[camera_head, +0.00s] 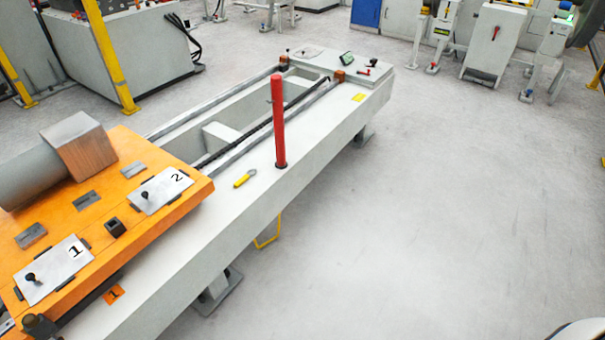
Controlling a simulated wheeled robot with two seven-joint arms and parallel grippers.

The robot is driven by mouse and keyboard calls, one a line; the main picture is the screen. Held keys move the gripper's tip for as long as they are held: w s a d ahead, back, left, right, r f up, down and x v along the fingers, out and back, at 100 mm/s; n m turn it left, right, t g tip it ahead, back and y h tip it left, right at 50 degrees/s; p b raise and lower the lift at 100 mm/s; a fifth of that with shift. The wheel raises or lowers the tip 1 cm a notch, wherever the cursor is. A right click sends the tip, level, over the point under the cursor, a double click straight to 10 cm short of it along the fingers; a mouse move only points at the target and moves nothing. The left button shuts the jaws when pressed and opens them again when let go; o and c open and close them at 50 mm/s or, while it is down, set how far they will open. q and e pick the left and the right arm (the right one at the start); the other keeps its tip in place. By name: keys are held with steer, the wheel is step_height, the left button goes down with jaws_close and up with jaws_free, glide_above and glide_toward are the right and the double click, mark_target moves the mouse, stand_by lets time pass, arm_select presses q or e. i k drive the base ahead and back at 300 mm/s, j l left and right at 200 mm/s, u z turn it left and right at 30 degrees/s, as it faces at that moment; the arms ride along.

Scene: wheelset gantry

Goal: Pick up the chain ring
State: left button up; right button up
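I cannot make out for sure which thing is the chain ring. A small yellow piece (242,180) with a thin loop at its right end lies flat on the pale top of the long machine bed (310,151), just left of the foot of an upright red post (278,125). A dark chain-like strip (262,130) runs along the inside of the bed's open channel. Neither of my grippers shows in this view.
An orange carriage (190,203) with plates marked 1 (50,268) and 2 (158,188) sits on the bed's near left end. The red post stands up from the bed. Grey floor (430,210) to the right is clear. Machines (490,45) stand at the back.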

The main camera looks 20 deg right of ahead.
mark_target(246, 176)
steer(key=z, duration=0.2)
steer(key=i+l+u, duration=0.35)
steer(key=i, duration=0.3)
steer(key=i+l+u, duration=0.35)
steer(key=i+l, duration=0.2)
steer(key=i, duration=0.05)
